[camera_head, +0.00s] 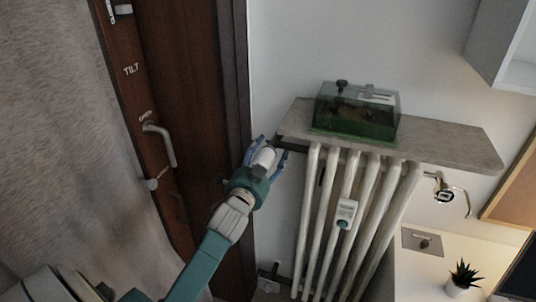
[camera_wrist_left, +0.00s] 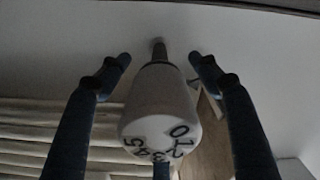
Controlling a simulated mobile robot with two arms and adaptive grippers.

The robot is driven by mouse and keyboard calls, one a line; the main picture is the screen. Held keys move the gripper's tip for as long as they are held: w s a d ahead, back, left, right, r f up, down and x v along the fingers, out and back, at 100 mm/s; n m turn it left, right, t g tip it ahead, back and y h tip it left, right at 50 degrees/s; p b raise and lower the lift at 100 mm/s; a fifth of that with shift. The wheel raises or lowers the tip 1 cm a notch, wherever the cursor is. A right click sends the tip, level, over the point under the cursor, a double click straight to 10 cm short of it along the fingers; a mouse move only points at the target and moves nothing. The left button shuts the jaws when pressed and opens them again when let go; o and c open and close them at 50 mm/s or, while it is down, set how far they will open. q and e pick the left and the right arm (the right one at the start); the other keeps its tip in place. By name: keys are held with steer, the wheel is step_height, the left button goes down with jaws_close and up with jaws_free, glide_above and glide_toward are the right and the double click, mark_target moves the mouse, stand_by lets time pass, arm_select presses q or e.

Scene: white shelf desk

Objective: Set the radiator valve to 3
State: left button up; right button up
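The white radiator valve knob (camera_head: 265,157) sits at the upper left end of the pale ribbed radiator (camera_head: 337,210). In the left wrist view the knob (camera_wrist_left: 160,105) shows black digits from 0 to 5 around its near end; the 3 is near the bottom, with the 0 to the right and the 5 to the left. My left gripper (camera_head: 267,146) has its blue fingers around the knob. In the left wrist view its fingers (camera_wrist_left: 158,62) stand apart on both sides, with gaps to the knob. My right gripper is out of view.
A stone-coloured shelf (camera_head: 445,145) lies over the radiator and carries a green transparent box (camera_head: 357,112). A small white meter (camera_head: 345,213) is on the radiator's front. A brown door (camera_head: 190,90) stands left. A potted plant (camera_head: 463,275) is at lower right.

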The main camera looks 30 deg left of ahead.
arm_select(q)
steer(key=c, duration=1.1)
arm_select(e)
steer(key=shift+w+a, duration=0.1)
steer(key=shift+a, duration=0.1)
arm_select(q)
steer(key=shift+n, duration=0.3)
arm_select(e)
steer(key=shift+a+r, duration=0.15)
arm_select(q)
steer(key=n+p, duration=0.2)
steer(key=n, duration=0.2)
steer(key=shift+r, duration=0.15)
steer(key=n+p, duration=0.2)
steer(key=n, duration=0.2)
steer(key=shift+n+p, duration=0.35)
steer(key=shift+n, duration=0.05)
steer(key=n+p, duration=0.1)
steer(key=n, duration=0.3)
steer(key=shift+p, duration=0.4)
steer(key=shift+a+n+p, duration=0.1)
steer(key=shift+n+p, duration=0.5)
steer(key=shift+n, duration=1.5)
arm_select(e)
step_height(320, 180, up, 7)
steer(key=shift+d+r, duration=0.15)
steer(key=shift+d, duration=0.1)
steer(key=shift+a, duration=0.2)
